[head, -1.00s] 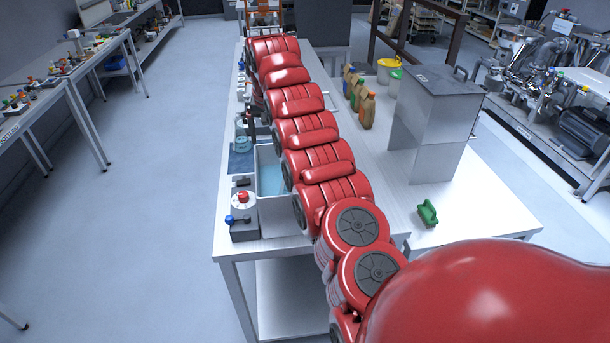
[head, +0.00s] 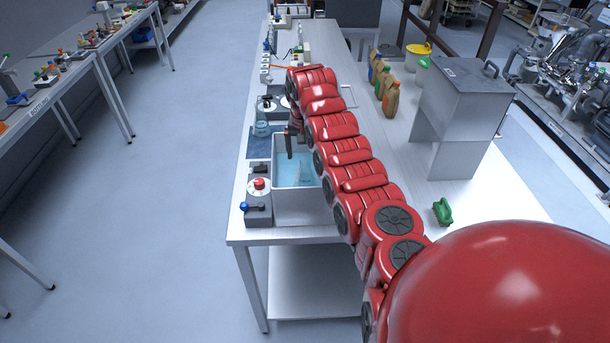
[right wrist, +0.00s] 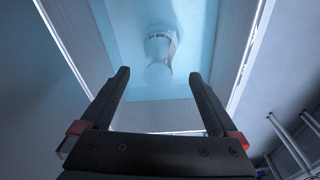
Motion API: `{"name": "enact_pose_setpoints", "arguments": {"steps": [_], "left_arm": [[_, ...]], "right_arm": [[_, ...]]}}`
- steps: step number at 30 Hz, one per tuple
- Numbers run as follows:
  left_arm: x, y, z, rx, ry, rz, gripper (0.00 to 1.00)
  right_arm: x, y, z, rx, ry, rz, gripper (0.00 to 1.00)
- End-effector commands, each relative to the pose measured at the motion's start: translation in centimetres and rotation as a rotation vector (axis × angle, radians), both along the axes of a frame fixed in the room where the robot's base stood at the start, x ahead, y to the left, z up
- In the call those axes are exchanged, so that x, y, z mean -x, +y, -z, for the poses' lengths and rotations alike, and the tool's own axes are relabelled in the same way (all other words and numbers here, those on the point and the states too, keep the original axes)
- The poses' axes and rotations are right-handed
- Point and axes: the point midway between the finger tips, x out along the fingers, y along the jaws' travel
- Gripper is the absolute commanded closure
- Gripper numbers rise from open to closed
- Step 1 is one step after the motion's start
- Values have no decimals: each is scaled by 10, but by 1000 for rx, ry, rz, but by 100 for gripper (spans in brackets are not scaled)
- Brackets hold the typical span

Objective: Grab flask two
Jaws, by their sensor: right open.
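A clear flask (right wrist: 160,45) stands in the blue water of the bath (right wrist: 165,118) in the right wrist view; its marking is too small to read. In the head view it shows only faintly in the bath (head: 297,207). Another flask (head: 262,129) with bluish contents stands on a blue mat left of the bath. I cannot tell which is flask two. My right gripper (head: 289,153) points down over the bath. In the right wrist view its fingers (right wrist: 158,76) are apart and empty, with the flask beyond the tips. My left gripper is out of view.
A control box with a red knob (head: 259,184) stands at the bath's front left. Right of my arm are brown bottles (head: 390,97), a metal stand (head: 462,95) and a green object (head: 442,211). The table's right front is mostly clear.

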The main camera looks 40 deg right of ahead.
Motion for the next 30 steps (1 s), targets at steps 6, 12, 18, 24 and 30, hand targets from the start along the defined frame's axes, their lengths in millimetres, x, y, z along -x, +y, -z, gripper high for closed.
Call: {"name": "enact_pose_setpoints", "arguments": {"steps": [6,12,18,24,30], "left_arm": [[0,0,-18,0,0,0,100],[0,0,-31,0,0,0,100],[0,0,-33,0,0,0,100],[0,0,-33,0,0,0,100],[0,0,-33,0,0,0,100]], "right_arm": [[2,-1,11,-2,0,2,4],[2,0,41,0,4,-1,4],[1,-2,53,1,1,1,4],[0,-2,53,2,-1,1,8],[0,-2,53,2,-1,1,44]]}}
